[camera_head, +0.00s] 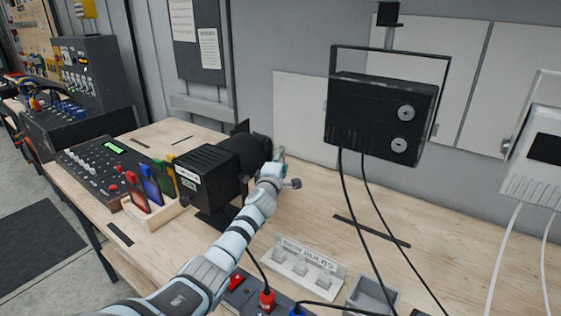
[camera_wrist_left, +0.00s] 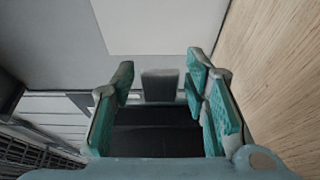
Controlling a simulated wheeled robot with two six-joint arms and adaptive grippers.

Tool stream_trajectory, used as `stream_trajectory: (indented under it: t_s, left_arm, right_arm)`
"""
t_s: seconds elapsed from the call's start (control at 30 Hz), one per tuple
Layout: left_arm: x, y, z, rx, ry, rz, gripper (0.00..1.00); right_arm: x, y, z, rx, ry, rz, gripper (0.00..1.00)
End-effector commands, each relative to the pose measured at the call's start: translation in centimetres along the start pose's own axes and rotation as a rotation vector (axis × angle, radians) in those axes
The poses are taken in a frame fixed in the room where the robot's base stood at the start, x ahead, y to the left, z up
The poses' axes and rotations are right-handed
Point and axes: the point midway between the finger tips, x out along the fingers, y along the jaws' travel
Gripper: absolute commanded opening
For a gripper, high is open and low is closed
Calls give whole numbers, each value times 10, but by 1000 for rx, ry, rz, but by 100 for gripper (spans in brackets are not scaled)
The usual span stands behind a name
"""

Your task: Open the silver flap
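A black lamp (camera_head: 213,172) with a boxy body and round barrel stands on the wooden bench. My left gripper (camera_head: 283,165) is at the barrel's front end, on its right side in the head view. In the left wrist view, my left gripper (camera_wrist_left: 162,100) has its teal-padded fingers spread wide. A small grey plate (camera_wrist_left: 160,85), which looks like the silver flap, shows between and beyond the fingers, above a dark surface. I see no finger pressed on it from both sides. In the head view the flap cannot be made out. My right gripper is not in view.
Coloured filters in a wooden holder (camera_head: 155,212) and a control panel (camera_head: 100,172) stand left of the lamp. A bulb rack (camera_head: 302,264) and a grey tray (camera_head: 372,296) are at the front. A black floodlight (camera_head: 380,117) hangs with cables. The bench right of the gripper is mostly clear.

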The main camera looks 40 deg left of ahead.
Motion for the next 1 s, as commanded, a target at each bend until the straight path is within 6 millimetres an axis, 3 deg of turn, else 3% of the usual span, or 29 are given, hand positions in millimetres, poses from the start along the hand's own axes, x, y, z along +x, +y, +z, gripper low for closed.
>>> stream_trajectory:
  t_s: [0.03, 0.2, 0.23, 0.47, 0.7, 0.97, 1.0]
  left_arm:
    - [0, 0, 0, 0, 0, 0, 29]
    - [0, 0, 0, 0, 1, 0, 2]
    - [0, 0, 0, 0, 1, 0, 0]
    - [0, 0, 0, 1, -8, -4, 0]
    - [-4, 1, -2, 0, -124, -8, 0]
    - [-4, -2, -2, 0, -133, -2, 0]
    - [-4, -2, -2, 0, -133, -2, 27]
  right_arm:
    - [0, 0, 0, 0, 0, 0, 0]
    - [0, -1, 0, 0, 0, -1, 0]
    - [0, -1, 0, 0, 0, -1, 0]
    - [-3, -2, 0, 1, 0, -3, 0]
    - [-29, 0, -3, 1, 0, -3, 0]
    - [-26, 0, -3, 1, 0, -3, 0]
    - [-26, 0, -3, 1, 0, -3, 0]
